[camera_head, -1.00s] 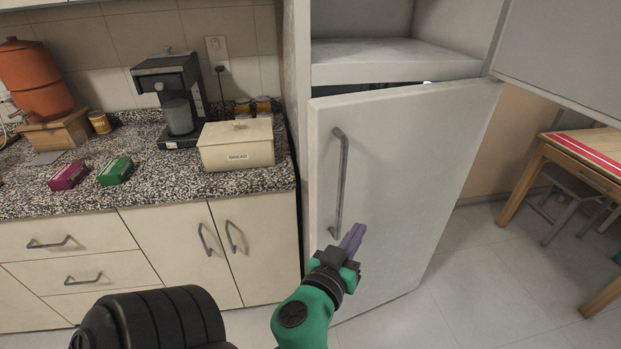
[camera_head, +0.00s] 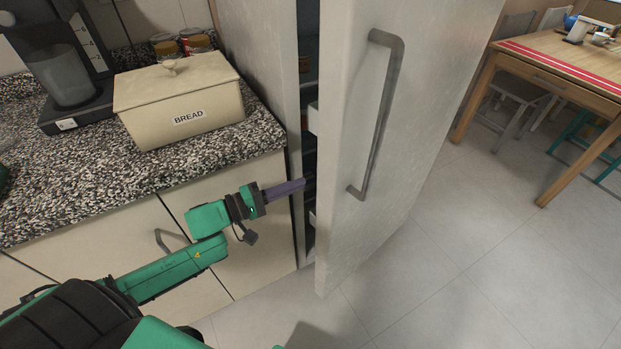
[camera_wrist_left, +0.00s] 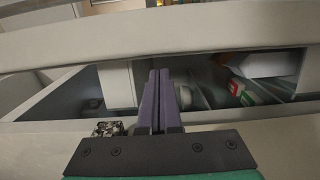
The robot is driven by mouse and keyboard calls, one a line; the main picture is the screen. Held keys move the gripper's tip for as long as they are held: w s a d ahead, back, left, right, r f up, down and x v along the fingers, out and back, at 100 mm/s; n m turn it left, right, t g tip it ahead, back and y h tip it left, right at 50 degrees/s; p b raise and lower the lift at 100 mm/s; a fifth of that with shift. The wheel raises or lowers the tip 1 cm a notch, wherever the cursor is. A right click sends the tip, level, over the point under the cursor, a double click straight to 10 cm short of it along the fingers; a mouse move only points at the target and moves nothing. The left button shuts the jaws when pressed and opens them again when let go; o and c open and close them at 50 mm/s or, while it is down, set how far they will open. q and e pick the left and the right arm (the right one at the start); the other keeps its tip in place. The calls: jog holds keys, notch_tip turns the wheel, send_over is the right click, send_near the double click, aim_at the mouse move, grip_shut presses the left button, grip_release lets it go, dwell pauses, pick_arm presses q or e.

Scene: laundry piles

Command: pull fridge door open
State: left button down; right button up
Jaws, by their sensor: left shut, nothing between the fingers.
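The pale fridge door (camera_head: 400,120) stands ajar, with a dark gap along its left edge that shows the fridge interior. Its vertical grey handle (camera_head: 378,115) is on the front face, right of my left gripper. My left gripper (camera_head: 302,184) has its purple fingers shut and empty, with the tips at the gap by the door's free edge. In the left wrist view the shut fingers (camera_wrist_left: 158,78) point into the opening, below a pale horizontal edge. Whether they touch the door is unclear. My right gripper is not in view.
A cream bread box (camera_head: 180,100) and a coffee maker (camera_head: 70,75) stand on the speckled counter (camera_head: 130,180) at left. A wooden table (camera_head: 560,68) with chairs is at the back right. The tiled floor (camera_head: 450,265) right of the door is clear. Packages (camera_wrist_left: 237,87) lie inside the fridge.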

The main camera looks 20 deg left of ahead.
pick_arm(q)
jog(key=x, duration=0.5)
jog(key=shift+w+f, duration=0.1)
jog(key=shift+w, duration=0.2)
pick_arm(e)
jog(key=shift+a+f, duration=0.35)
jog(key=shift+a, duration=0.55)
